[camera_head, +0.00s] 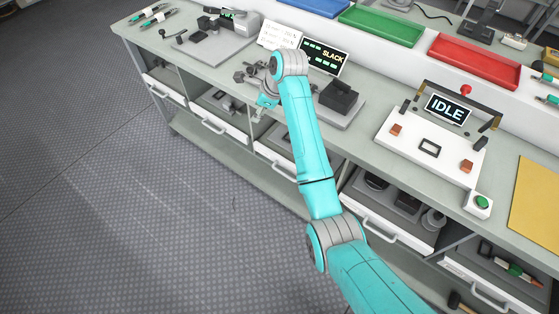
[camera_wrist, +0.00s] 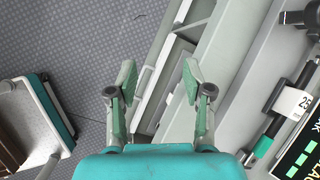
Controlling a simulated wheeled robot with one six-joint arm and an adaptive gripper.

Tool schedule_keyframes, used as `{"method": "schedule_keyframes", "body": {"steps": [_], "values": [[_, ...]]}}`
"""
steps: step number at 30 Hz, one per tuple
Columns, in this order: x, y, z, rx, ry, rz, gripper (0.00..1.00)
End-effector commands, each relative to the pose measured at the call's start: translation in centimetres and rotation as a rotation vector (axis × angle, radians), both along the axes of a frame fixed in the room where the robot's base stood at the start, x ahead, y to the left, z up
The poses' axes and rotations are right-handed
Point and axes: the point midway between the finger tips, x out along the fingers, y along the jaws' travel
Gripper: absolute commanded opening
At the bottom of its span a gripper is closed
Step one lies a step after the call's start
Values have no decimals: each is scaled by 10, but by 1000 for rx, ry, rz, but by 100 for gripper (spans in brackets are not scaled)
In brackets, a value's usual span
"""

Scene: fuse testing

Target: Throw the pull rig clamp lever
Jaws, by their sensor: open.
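The pull rig stands on a grey plate (camera_head: 335,116) at the back of the bench, with a display (camera_head: 323,58) reading SLACK and a black block (camera_head: 339,96). My arm hides part of the rig. In the wrist view, a black rod with a green end (camera_wrist: 263,146) and a white tag lies at the right, beside the display (camera_wrist: 300,155); I cannot tell whether this rod is the clamp lever. My gripper (camera_wrist: 158,80) is open and empty, over the bench's front edge and left of the rod. It shows small in the head view (camera_head: 262,107).
A white fixture (camera_head: 420,167) with an IDLE display, a red knob and a green button stands to the right. Green (camera_head: 382,25) and red (camera_head: 475,61) trays sit behind. Drawers (camera_head: 215,122) line the bench front. The floor at left is clear.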

Motion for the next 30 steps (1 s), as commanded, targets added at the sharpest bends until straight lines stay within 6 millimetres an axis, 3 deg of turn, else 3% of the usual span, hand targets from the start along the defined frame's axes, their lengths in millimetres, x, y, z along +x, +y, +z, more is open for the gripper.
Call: {"method": "schedule_keyframes", "body": {"steps": [18,30], "values": [[-39,-33,-93,-59,-168,104,51],[-69,-55,-137,-112,-274,168,51]]}}
